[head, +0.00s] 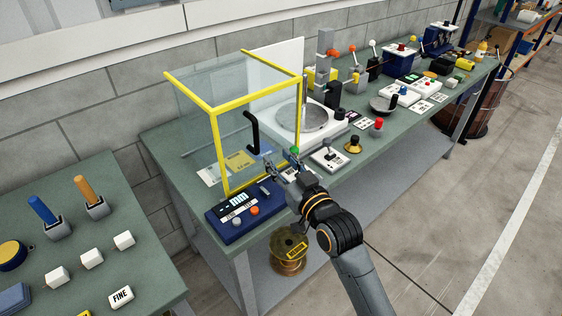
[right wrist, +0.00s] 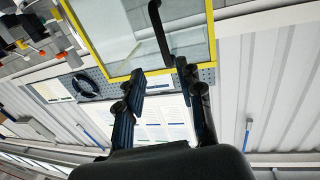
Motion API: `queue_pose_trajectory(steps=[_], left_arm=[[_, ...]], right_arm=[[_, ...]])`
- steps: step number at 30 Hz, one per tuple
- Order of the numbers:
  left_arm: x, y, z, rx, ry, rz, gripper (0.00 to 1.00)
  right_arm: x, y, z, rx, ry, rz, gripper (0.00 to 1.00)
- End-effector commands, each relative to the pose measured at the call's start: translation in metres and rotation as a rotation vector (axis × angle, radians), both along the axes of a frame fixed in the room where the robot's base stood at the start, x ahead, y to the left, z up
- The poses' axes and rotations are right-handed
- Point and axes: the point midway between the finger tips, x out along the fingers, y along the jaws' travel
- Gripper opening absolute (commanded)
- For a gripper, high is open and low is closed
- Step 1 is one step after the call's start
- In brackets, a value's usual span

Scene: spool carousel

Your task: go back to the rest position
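My right gripper (head: 279,163) is in front of the yellow-framed clear guard (head: 215,108) on the green bench, near its right front post. In the right wrist view its two fingers (right wrist: 157,75) stand apart with nothing held between them. The guard's black handle (head: 252,132) shows behind the gripper; in the right wrist view the handle (right wrist: 160,32) is beyond the fingertips, and I cannot tell the exact gap. A round silver turntable (head: 303,118) on a white base sits beside the guard. My left gripper is not in view.
A blue control box (head: 235,220) sits below left of the gripper at the bench edge. A joystick box (head: 329,158) and a red-button post (head: 377,127) stand to the right. A spool (head: 288,252) is under the bench. Another green table (head: 135,215) is at left. Right floor is clear.

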Motion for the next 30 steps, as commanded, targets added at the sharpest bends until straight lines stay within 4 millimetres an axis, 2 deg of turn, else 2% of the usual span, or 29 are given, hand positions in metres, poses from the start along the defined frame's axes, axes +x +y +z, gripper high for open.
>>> queue_pose_trajectory(steps=[14, 17, 20, 23, 24, 26, 27, 29, 30], left_arm=[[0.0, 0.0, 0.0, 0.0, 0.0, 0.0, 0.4], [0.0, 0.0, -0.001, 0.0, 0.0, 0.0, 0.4], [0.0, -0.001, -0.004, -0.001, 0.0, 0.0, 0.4], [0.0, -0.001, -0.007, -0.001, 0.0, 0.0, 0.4], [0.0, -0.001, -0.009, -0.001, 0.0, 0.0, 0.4], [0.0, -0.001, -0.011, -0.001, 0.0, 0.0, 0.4], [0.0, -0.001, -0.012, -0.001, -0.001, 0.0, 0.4], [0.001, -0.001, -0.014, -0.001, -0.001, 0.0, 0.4], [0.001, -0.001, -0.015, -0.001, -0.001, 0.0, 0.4]], right_arm=[[-0.001, -0.001, -0.001, 0.0, 0.001, 0.0, 0.37], [0.001, -0.002, -0.016, -0.007, 0.024, -0.006, 0.37], [0.003, -0.008, -0.06, -0.028, 0.094, -0.023, 0.37], [0.001, -0.018, -0.128, -0.062, 0.202, -0.048, 0.37], [-0.002, -0.023, -0.158, -0.076, 0.248, -0.06, 0.37], [-0.011, -0.031, -0.204, -0.099, 0.321, -0.075, 0.37], [-0.018, -0.037, -0.233, -0.114, 0.368, -0.085, 0.37], [-0.032, -0.046, -0.277, -0.137, 0.436, -0.099, 0.37], [-0.043, -0.052, -0.305, -0.153, 0.483, -0.108, 0.37]])
